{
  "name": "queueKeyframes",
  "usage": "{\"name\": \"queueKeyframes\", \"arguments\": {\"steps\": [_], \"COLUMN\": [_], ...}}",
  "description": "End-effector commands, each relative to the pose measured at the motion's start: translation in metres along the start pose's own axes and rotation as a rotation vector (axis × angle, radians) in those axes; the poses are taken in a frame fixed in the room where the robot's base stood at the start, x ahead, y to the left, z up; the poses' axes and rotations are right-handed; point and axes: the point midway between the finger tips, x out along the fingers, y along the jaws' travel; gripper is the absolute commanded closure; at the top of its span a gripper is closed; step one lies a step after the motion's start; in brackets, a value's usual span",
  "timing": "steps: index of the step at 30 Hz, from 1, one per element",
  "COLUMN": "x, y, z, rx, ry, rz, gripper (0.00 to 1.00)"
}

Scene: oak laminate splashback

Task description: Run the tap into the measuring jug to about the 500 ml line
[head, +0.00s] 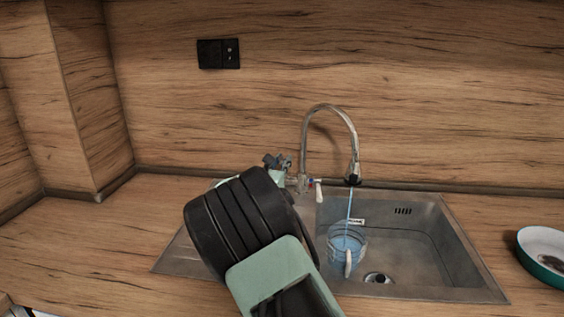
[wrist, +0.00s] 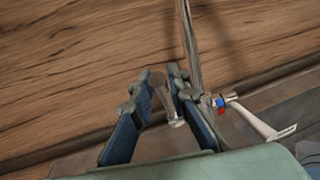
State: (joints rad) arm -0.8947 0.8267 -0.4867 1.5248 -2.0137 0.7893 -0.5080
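The chrome gooseneck tap (head: 330,108) stands behind the sink. A thin blue stream (head: 349,203) runs from its spout into the clear measuring jug (head: 347,240). The jug stands in the basin with bluish water inside; its markings and exact level are too small to read. A white tap lever (head: 319,191) with a red and blue mark points down at the tap's base; it also shows in the wrist view (wrist: 249,119). My gripper (head: 278,161) is left of the tap. In the wrist view its fingers (wrist: 153,82) are apart, with a chrome rod (wrist: 162,93) between them; contact is unclear.
The steel sink (head: 425,245) has its drain (head: 377,278) just right of the jug. A white and green bowl (head: 543,250) sits on the counter at the far right. A black socket (head: 218,54) is on the wood splashback. The left counter (head: 90,235) is clear.

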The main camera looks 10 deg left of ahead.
Motion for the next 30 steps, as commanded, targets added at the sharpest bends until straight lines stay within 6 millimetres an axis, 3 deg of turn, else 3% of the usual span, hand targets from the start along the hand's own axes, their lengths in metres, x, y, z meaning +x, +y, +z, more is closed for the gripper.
{"name": "queueKeyframes", "arguments": {"steps": [3, 30], "x": [0.000, 0.011], "y": [0.000, 0.002], "z": [0.000, 0.007], "rx": [0.000, -0.023], "ry": [0.000, 0.117], "rz": [0.000, -0.001], "gripper": [1.00, 1.00]}}
